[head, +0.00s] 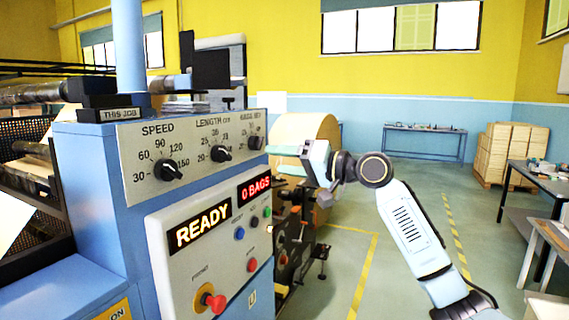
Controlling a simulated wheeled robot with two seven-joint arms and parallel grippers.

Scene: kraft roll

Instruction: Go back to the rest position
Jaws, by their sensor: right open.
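My right gripper (302,152) is at the centre of the head view, with its arm coming in from the lower right. It is open and empty, pointing left, near the right edge of the blue machine's control panel (190,140). I cannot tell whether it touches the panel edge. Behind it stands a large tan kraft roll (295,128), partly hidden by the gripper. My left gripper is not in the view.
The panel has several black knobs, a display reading READY (200,226), one reading 0 BAGS (254,188) and a red knob (213,301). Workbenches (545,182) and stacked boxes (510,150) stand at right. Green floor with yellow lines is open between.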

